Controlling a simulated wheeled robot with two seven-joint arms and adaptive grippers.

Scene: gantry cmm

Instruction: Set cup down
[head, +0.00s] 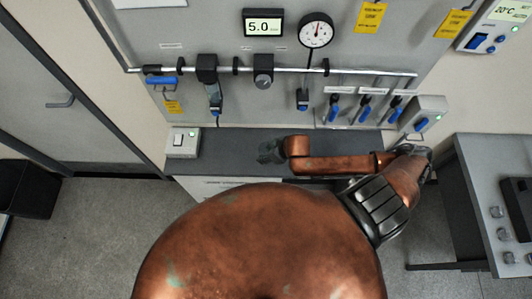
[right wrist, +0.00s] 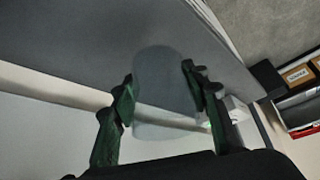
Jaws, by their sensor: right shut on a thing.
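The cup (right wrist: 163,95) is a see-through, greyish vessel in the right wrist view. It sits between the two dark green fingers of my right gripper (right wrist: 158,82), which is shut on it. In the head view my right gripper (head: 270,151) is a small dark shape over the dark grey counter (head: 226,150), beyond the end of my copper arm. The cup cannot be made out clearly there. I cannot tell whether its base touches the counter. My left gripper is not in view.
A white switch box (head: 183,143) stands at the counter's left end. Behind the counter is a grey wall panel with a dial gauge (head: 316,31), a pipe with valves and several blue-handled levers (head: 334,112). A grey console (head: 490,190) stands at the right.

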